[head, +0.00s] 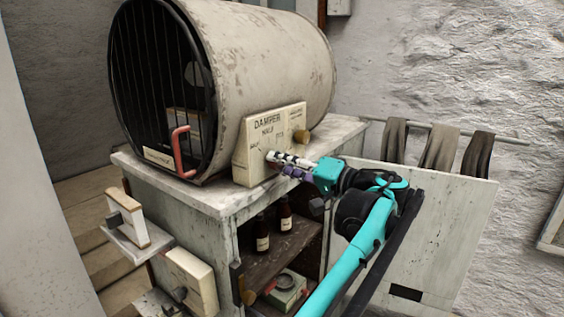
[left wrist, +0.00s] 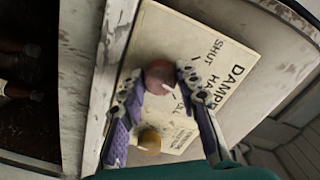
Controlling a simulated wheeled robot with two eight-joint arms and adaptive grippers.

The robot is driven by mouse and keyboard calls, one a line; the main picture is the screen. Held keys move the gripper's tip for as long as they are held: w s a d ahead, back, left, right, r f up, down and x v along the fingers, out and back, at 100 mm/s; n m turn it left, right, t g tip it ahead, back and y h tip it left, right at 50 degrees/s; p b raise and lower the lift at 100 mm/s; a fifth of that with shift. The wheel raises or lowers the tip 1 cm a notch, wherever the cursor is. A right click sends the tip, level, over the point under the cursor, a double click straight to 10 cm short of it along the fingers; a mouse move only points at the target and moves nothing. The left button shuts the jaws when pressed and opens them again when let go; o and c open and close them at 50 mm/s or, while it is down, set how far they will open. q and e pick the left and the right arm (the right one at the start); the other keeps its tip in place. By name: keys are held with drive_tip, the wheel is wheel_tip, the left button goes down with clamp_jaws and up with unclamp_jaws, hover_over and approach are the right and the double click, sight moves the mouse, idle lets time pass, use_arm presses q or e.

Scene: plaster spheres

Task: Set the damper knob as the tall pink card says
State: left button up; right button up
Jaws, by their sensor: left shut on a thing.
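In the head view the fingers hide this knob. A brass-coloured knob (head: 301,136) sits at the panel's right end. I see no tall pink card. My right gripper is not in view.
The drum (head: 265,60) has a barred front and a red handle (head: 180,150). It stands on a worn cabinet (head: 215,200) with brown bottles (head: 285,215) inside. An open white door (head: 440,220) is behind my arm. Cloths (head: 440,147) hang on a rail.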

use_arm(q)
drive_tip(key=shift+m+p, duration=0.45)
drive_tip(key=shift+m, duration=2.95)
drive_tip(key=o, duration=1.2)
drive_tip(key=shift+c, duration=0.2)
drive_tip(key=shift+d, duration=0.1)
drive_tip(key=v, duration=1.2)
